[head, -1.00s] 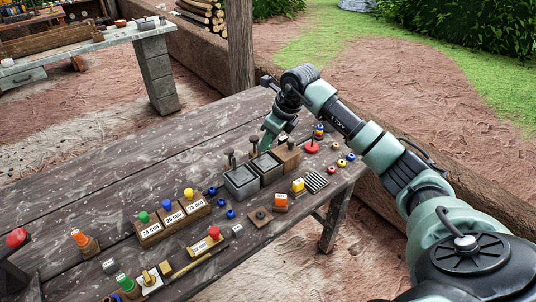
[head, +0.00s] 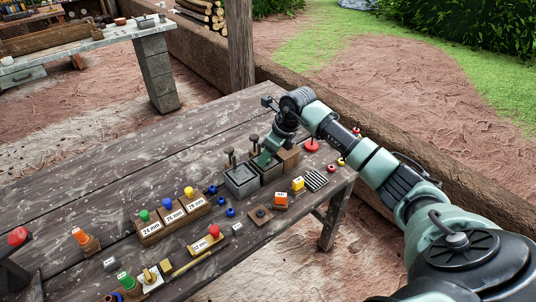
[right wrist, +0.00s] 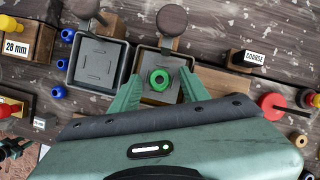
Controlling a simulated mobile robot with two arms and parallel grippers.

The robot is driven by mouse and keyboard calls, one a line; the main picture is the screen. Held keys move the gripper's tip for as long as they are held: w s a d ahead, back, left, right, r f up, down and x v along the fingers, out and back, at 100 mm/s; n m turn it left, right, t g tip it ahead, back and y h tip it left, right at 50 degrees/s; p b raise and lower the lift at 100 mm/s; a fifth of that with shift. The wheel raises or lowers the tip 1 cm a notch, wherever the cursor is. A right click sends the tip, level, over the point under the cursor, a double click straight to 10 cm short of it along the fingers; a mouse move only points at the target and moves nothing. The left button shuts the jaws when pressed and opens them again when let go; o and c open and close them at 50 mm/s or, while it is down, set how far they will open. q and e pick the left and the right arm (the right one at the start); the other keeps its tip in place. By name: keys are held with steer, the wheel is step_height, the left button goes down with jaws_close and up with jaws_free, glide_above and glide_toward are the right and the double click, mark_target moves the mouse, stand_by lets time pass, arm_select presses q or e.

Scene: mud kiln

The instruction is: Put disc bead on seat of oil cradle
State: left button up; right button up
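A green ring-shaped bead (right wrist: 159,80), which I take as the disc bead, shows in the right wrist view over the middle of a square grey tray (right wrist: 143,62). Whether it rests on the tray floor or is above it I cannot tell. The tray, likely the oil cradle, has a knobbed post (right wrist: 172,22) and is the right one of two grey trays (head: 267,176). My right gripper (right wrist: 161,76) points down over this tray, its fingers either side of the bead with gaps showing. My left gripper is not in view.
The second grey tray (head: 240,183) stands left of it, with its own post, and a brown block (head: 288,159) stands close on the right. Blue beads (head: 231,212) and a numbered rack (head: 172,216) lie left. A red disc (head: 312,146) stands right. The back tabletop is clear.

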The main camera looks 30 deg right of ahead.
steer(key=shift+r, duration=0.1)
steer(key=shift+r, duration=0.25)
steer(key=v, duration=1.1)
steer(key=shift+s+r+b, duration=0.2)
steer(key=shift+r+b, duration=0.05)
steer(key=shift+b, duration=0.15)
